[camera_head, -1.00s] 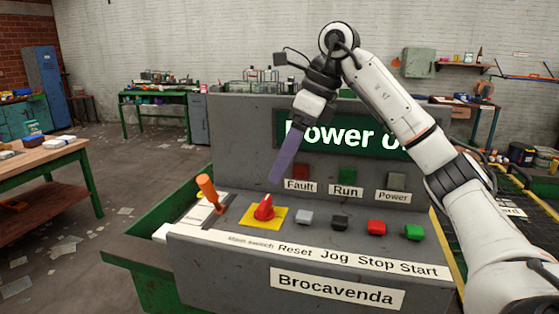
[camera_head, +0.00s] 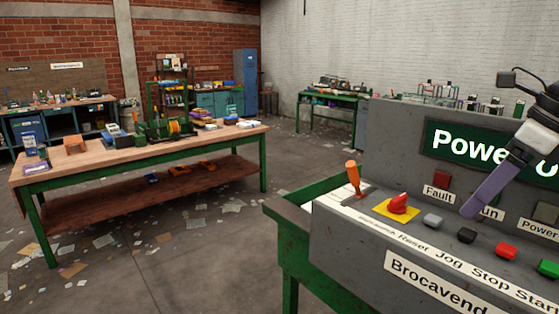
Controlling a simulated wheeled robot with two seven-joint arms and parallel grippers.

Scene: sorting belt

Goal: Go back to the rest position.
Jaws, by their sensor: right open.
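My right gripper (camera_head: 488,192) shows at the right edge of the head view, in front of the grey control panel (camera_head: 385,150). Its purple finger points down and left, over the row of lamps and above the buttons. It looks empty, and much of the arm is cut off by the frame. The panel has a red main switch (camera_head: 397,204) on a yellow plate, an orange-handled lever (camera_head: 353,177), and grey, black, red and green buttons. My left gripper is not in view.
A wooden workbench (camera_head: 55,176) with green legs stands on the left with tools and boxes on it. A green table (camera_head: 335,102) stands by the back wall. The floor between bench and panel is open, with scattered papers.

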